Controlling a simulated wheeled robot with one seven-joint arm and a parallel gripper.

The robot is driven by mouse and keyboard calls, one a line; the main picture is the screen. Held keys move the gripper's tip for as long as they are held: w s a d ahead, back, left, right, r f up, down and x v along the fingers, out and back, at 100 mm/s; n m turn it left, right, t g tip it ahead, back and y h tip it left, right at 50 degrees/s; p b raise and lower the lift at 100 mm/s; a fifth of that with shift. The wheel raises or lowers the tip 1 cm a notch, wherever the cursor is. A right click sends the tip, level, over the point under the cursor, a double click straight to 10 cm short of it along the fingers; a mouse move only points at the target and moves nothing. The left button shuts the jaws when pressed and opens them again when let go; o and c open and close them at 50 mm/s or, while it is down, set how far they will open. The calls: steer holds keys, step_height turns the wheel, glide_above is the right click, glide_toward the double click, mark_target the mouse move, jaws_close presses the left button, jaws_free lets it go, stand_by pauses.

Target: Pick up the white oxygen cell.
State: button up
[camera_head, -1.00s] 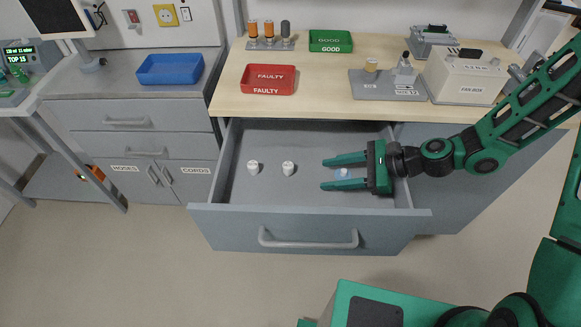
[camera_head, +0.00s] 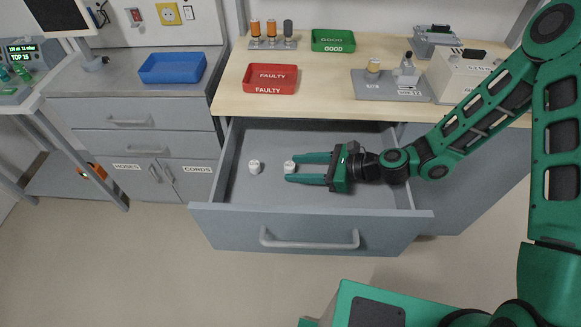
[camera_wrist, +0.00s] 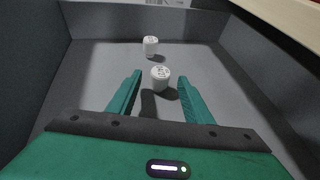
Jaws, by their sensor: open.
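Two small white cylinders, which look like oxygen cells, stand upright in the open grey drawer (camera_head: 235,195). The left one (camera_head: 254,167) is clear of my gripper and shows farther off in the wrist view (camera_wrist: 150,46). The right one (camera_head: 289,167) is at my fingertips, and in the wrist view (camera_wrist: 160,78) it sits at the mouth of my jaws with a gap on each side. My gripper (camera_head: 292,168) is open and reaches in from the right, low in the drawer. It holds nothing. Dark slots or marks show on the cell tops.
The drawer walls and front panel with its handle (camera_head: 310,243) surround the cells. Above is the wooden worktop (camera_head: 330,85) with a red FAULTY tray (camera_head: 270,90), a green GOOD tray (camera_head: 333,47) and a grey fixture (camera_head: 365,92). The drawer floor left of the cells is clear.

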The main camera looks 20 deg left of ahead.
steer(key=shift+x, duration=1.45)
steer(key=shift+c, duration=0.3)
steer(key=c, duration=1.1)
steer(key=shift+o, duration=0.2)
steer(key=shift+r, duration=0.2)
